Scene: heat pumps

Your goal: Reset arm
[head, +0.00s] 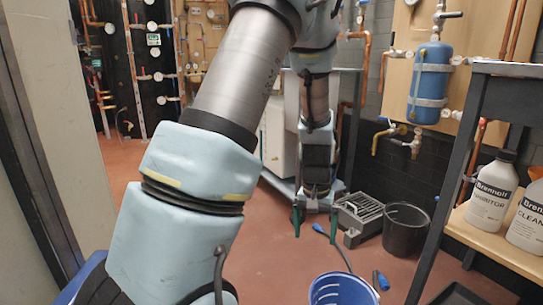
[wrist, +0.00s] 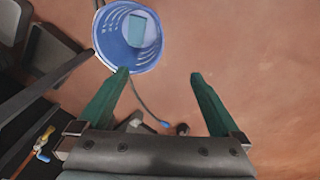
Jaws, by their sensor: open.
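My gripper (head: 315,221) hangs pointing down in the middle of the head view, with its green fingers apart. In the wrist view my gripper (wrist: 158,76) is open, with nothing between its fingers. A blue bucket (head: 343,289) stands on the floor at the bottom of the head view, cut off by the frame edge. In the wrist view the blue bucket (wrist: 104,45) lies beyond the left finger, and a pale blue-grey item (wrist: 136,31) shows inside it. My arm covers much of the left and middle of the head view.
A black bucket (head: 404,232) and a grey slotted box (head: 359,219) stand on the floor behind the gripper. A shelf (head: 505,250) at right holds white bottles (head: 491,192). A blue-ended cable lies near the blue bucket. Red floor is clear at left.

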